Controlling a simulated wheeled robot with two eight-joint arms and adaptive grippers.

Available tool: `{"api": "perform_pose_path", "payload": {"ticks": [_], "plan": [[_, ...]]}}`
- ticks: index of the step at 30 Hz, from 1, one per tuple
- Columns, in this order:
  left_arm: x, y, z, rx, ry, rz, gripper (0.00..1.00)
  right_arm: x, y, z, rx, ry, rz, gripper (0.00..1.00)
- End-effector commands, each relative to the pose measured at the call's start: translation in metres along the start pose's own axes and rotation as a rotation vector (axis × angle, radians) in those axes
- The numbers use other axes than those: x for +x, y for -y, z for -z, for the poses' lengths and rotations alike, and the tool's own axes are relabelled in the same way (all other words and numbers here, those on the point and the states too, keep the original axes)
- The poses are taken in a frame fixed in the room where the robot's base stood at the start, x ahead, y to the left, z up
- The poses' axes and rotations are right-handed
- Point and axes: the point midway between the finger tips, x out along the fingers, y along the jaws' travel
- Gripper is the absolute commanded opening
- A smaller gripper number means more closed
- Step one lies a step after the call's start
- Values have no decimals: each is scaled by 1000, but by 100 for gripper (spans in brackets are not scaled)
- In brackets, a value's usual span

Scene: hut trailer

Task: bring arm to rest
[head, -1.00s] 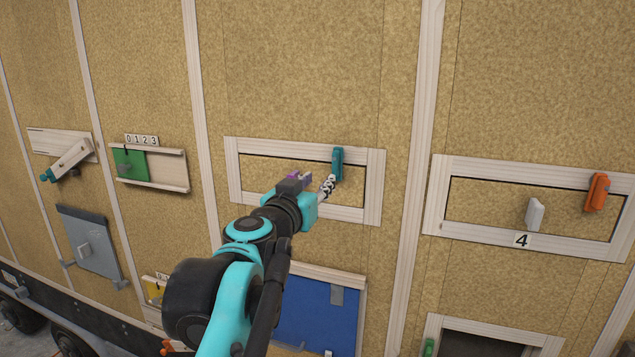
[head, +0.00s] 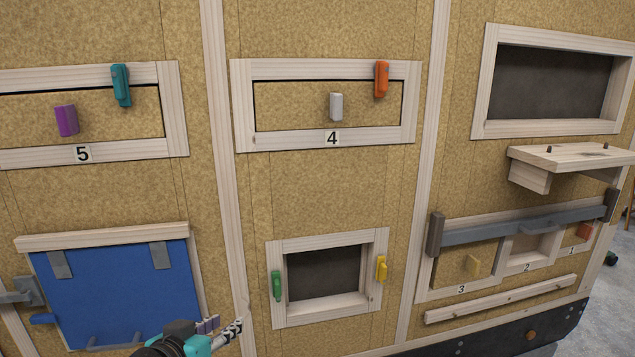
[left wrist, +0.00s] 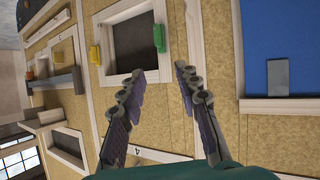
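My left gripper (head: 222,328) is at the bottom edge of the head view, low in front of the wall, between the blue panel (head: 115,295) and the small framed opening (head: 325,272). In the left wrist view the left gripper (left wrist: 160,73) has its two fingers well apart, with nothing between them. My right gripper is in neither view.
The wall holds panel 5 with a purple handle (head: 66,120) and teal latch (head: 121,85), and panel 4 with a white handle (head: 336,107) and orange latch (head: 381,79). A wooden shelf (head: 575,156) juts out at right.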

Motion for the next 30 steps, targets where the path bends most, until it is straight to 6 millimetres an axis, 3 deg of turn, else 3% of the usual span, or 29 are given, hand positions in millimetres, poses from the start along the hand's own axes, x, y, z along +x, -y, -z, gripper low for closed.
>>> {"api": "perform_pose_path", "payload": {"ticks": [1, 6, 9, 13, 15, 18, 25, 26, 30], "plan": [[17, -5, -53, 2, 51, -9, 33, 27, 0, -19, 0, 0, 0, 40], [43, -11, -188, -12, 237, 16, 33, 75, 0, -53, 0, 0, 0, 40], [52, -6, -260, -21, 334, 62, 33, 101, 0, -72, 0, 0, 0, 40], [58, 5, -329, -30, 422, 133, 33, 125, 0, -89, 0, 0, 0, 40], [58, 10, -351, -34, 450, 165, 33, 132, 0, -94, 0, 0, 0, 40], [57, 15, -367, -40, 470, 194, 33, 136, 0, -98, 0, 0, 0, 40], [55, 16, -369, -42, 478, 205, 33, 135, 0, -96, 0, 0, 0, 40], [55, 16, -369, -42, 477, 205, 33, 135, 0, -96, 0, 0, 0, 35], [55, 16, -369, -41, 477, 205, 33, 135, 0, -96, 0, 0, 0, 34]]}}
